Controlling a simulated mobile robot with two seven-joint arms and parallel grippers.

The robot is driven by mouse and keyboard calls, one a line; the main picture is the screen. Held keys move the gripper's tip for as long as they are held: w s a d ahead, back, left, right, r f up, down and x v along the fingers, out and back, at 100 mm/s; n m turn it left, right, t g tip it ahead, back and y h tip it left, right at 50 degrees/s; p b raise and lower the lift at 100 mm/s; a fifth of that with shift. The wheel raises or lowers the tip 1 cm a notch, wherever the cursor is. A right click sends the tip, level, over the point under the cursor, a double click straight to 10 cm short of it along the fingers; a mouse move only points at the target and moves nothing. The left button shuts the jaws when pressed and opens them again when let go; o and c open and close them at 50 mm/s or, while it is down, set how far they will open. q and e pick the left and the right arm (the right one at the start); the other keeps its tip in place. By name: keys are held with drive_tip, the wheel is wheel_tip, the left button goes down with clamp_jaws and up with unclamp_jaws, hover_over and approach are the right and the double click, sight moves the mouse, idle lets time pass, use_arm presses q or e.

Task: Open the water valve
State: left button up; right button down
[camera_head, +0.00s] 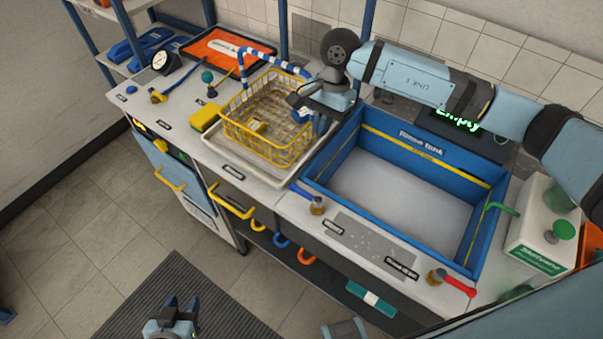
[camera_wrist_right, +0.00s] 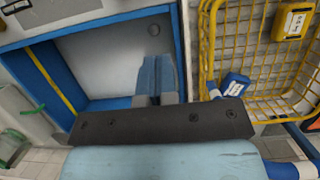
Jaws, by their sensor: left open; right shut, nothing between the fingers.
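A brass valve with a blue lever (camera_head: 303,190) sits on the counter at the front left corner of the blue rinse tank (camera_head: 345,190). A second valve with a red lever (camera_head: 458,287) sits at the tank's front right corner. I cannot read which one is the water valve. My right gripper (camera_head: 319,124) is shut and empty above the tank's back left corner, beside the basket and apart from both levers. In the right wrist view its fingers (camera_wrist_right: 156,76) are together over the tank. My left gripper (camera_head: 181,303) is open and empty, low over the floor mat.
A yellow wire basket (camera_head: 265,150) stands left of the tank, holding small yellow and blue items. A blue-and-white striped pipe (camera_head: 270,60) arches behind it. A white jug (camera_head: 545,225) stands at the right. The tank is empty inside.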

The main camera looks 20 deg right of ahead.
sight(304, 194)
drive_tip(key=s+a+f+p, duration=0.1)
drive_tip(key=f, duration=0.2)
drive_tip(key=s+a+f+p, duration=0.1)
drive_tip(key=a+f, duration=0.1)
drive_tip(key=f, duration=0.1)
drive_tip(key=s+a+f+p, duration=0.1)
drive_tip(key=f, duration=0.3)
drive_tip(key=shift+s+a, duration=0.3)
drive_tip(key=shift+a, duration=0.05)
drive_tip(key=shift+s+a+f, duration=0.1)
drive_tip(key=shift+s+a, duration=0.2)
drive_tip(key=shift+a, duration=0.05)
use_arm(q)
wheel_tip(304, 194, up, 3)
use_arm(e)
drive_tip(key=shift+f, duration=0.1)
use_arm(q)
drive_tip(key=shift+f, duration=0.2)
use_arm(e)
drive_tip(key=shift+f+b, duration=0.1)
drive_tip(key=shift+b, duration=0.25)
use_arm(q)
drive_tip(key=shift+s+a+f+b, duration=0.25)
drive_tip(key=shift+a+f+b, duration=0.1)
drive_tip(key=shift+f, duration=0.3)
use_arm(e)
drive_tip(key=shift+s+a+n, duration=0.1)
drive_tip(key=shift+a+n, duration=0.15)
drive_tip(key=shift+n, duration=0.15)
